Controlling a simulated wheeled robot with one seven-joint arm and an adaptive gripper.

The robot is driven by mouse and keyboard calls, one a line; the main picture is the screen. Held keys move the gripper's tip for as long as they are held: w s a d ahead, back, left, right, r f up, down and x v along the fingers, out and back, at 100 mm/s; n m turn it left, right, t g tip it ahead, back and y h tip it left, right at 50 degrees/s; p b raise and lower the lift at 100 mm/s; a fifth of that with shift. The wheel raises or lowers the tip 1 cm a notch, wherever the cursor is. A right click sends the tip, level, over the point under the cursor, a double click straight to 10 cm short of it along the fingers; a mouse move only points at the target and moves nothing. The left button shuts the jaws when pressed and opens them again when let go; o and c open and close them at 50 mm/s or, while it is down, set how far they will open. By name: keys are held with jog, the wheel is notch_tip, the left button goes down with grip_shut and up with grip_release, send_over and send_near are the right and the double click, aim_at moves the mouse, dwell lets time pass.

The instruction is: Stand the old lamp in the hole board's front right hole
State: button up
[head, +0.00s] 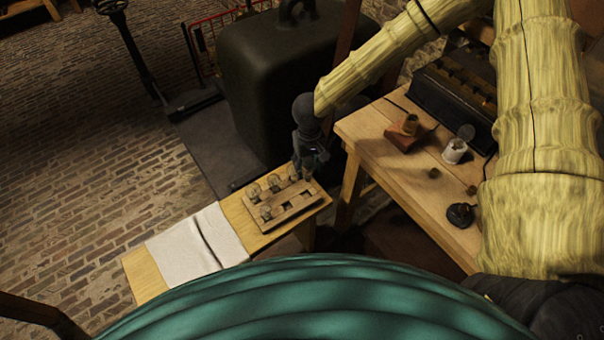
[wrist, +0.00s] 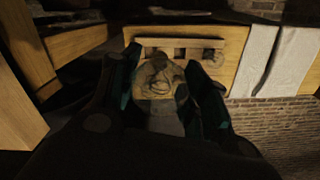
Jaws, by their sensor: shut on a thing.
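My gripper (head: 308,162) is shut on the old lamp (head: 307,175), over the right end of the hole board. In the wrist view the lamp (wrist: 157,80), a dull rounded bulb, sits between the dark green-edged fingers of my gripper (wrist: 165,78). The wooden hole board (head: 284,216) lies on a narrow bench and shows behind the lamp in the wrist view (wrist: 232,37). Several glass lamps stand in it, in the back row and at front left. The lamp's lower end and its exact height above the board are hard to tell.
A white cloth (head: 195,245) lies on the narrow bench (head: 147,279) left of the board. The workbench (head: 440,205) at right holds a brown block (head: 405,138), a white cup-like item (head: 455,150) and small dark pieces. A large dark case (head: 275,85) stands behind.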

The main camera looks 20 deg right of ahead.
jog(key=w+f+b, duration=0.2)
jog(key=f+b, duration=0.2)
jog(key=f, duration=0.4)
jog(key=w+f+n+b, duration=0.1)
jog(key=w+f+b, duration=0.1)
jog(key=f+b, duration=0.3)
notch_tip(320, 180, down, 3)
jog(key=shift+w+d+f, duration=0.2)
jog(key=shift+w+d, duration=0.15)
jog(key=shift+d, duration=0.1)
jog(key=shift+f+p, duration=0.7)
jog(key=shift+f, duration=0.9)
dwell(1.1)
jog(key=o, duration=1.2)
